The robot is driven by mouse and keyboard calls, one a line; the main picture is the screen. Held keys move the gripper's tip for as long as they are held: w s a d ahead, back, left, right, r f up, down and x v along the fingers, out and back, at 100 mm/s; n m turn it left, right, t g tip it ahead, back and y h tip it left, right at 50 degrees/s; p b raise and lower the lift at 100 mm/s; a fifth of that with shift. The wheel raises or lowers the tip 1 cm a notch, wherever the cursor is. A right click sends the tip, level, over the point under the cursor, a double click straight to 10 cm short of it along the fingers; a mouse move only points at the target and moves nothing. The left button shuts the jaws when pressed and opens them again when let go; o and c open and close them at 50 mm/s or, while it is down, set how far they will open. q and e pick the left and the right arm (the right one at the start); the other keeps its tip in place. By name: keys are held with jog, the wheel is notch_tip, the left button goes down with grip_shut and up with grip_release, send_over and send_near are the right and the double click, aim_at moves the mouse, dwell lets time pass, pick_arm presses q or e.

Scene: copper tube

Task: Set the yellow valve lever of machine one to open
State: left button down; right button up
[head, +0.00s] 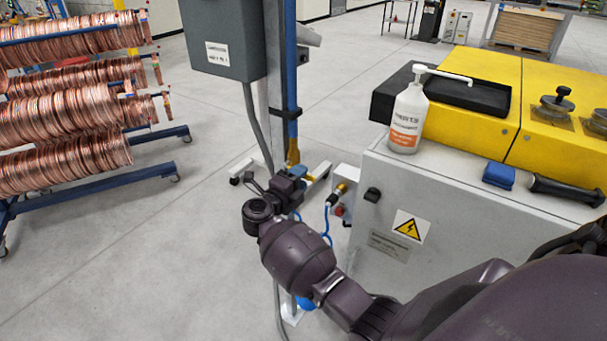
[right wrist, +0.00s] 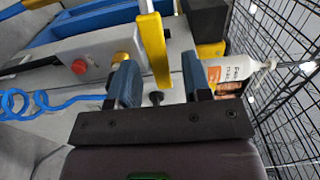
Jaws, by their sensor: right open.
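The yellow valve lever (head: 293,153) shows just below the vertical blue pipe (head: 291,60) in the head view, partly hidden by my right gripper (head: 297,173). In the right wrist view the lever (right wrist: 155,45) is a flat yellow bar running between the two blue fingers of my right gripper (right wrist: 158,66). The fingers are open, one on each side, with visible gaps to the lever. I cannot tell how deep the lever sits between them. My left gripper is out of view.
A grey cabinet (head: 367,235) with a white dispenser bottle (head: 408,118) and a blue-headed brush (head: 500,174) stands to the right. A small box with a red button (right wrist: 80,67) is beside the gripper. Copper coils (head: 60,120) on a rack stand left; floor between is clear.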

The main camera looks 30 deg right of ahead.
jog(key=shift+x, duration=1)
grip_shut()
